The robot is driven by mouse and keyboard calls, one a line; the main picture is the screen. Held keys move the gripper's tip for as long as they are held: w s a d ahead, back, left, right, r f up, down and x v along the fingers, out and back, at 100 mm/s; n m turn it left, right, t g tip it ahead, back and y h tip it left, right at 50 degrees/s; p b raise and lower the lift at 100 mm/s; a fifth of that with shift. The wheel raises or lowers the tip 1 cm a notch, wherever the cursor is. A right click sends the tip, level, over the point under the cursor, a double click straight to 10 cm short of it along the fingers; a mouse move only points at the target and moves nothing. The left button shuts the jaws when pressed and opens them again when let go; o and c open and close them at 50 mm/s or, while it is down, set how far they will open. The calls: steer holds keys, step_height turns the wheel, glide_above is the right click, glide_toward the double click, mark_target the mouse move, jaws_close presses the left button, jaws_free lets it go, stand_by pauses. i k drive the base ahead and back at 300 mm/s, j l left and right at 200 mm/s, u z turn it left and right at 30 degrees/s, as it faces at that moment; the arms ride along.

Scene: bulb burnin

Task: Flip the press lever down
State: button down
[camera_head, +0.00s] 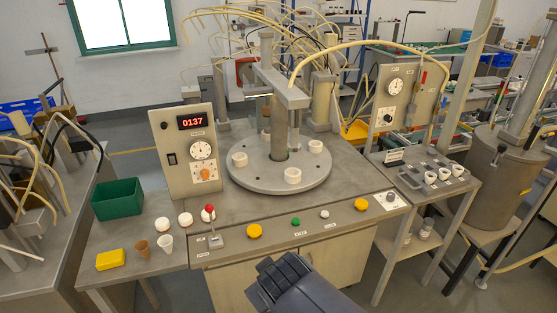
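A small lever with a red ball knob (209,208) stands on the left front of the bench top. Its thin stem rises from a small grey base (214,242) and is close to upright, leaning slightly left. A small label sits beside the base, too small to read. My gripper (266,283), dark blue-grey, is at the bottom middle, in front of the bench edge. In the picture it is below and right of the lever, apart from it. Its fingertips are not clear enough to tell whether it is open or shut.
Yellow (254,231), green (295,222) and white (324,214) buttons line the bench front right of the lever. White round pieces (185,219), two cups (165,243) and a yellow block (110,259) lie left. Behind stand a display box (187,149) and a round turntable (262,179).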

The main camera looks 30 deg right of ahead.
mark_target(209, 208)
steer(key=i+l+u, duration=0.1)
steer(key=i, duration=0.35)
steer(key=i+l+u, duration=0.15)
steer(key=i+l, duration=0.2)
steer(key=i, duration=0.05)
